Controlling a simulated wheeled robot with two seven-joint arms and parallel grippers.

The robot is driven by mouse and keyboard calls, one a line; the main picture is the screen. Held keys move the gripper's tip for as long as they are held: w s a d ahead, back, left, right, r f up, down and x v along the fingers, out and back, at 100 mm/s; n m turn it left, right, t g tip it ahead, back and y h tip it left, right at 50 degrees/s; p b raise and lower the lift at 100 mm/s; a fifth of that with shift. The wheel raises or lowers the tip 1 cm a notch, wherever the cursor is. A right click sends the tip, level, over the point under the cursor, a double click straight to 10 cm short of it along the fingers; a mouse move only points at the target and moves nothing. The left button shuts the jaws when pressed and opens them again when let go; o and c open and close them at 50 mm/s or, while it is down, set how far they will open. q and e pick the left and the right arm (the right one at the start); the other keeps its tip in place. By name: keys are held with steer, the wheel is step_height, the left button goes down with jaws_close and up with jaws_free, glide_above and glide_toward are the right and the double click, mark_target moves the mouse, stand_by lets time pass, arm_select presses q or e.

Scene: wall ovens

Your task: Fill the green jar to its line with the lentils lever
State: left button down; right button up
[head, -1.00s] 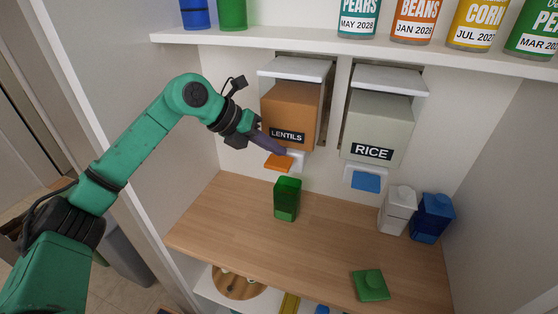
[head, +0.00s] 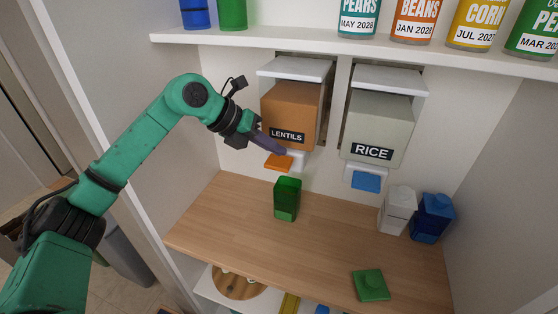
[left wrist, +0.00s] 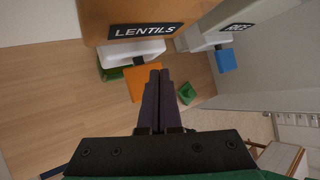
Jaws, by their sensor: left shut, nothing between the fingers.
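The green jar (head: 287,203) stands upright and open-topped on the wooden counter, below the lentils dispenser (head: 290,112). A lighter green band shows in its lower part; I cannot make out a line on it. The orange lentils lever (head: 277,162) sticks out under the dispenser, above and slightly left of the jar. My left gripper (head: 283,151) is shut and empty, its fingertips just above the lever; I cannot tell if they touch it. In the left wrist view the shut fingers (left wrist: 159,75) overlap the orange lever (left wrist: 139,84), and the jar (left wrist: 112,73) is partly hidden.
The rice dispenser (head: 378,128) with its blue lever (head: 366,181) hangs to the right. White (head: 397,212) and blue (head: 432,220) jars stand at the counter's right. A green lid (head: 370,286) lies near the front edge. A shelf (head: 360,48) with cans runs above.

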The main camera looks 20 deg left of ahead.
mark_target(275, 163)
arm_select(q)
steer(key=shift+f, duration=0.4)
steer(key=shift+f+b, duration=0.9)
steer(key=shift+f, duration=0.05)
stand_by(0.6)
stand_by(0.4)
steer(key=shift+r+p, duration=1.15)
steer(key=shift+r, duration=0.2)
step_height(275, 163, up, 5)
steer(key=p, duration=0.4)
steer(key=shift+r, duration=0.1)
steer(key=shift+d, duration=0.1)
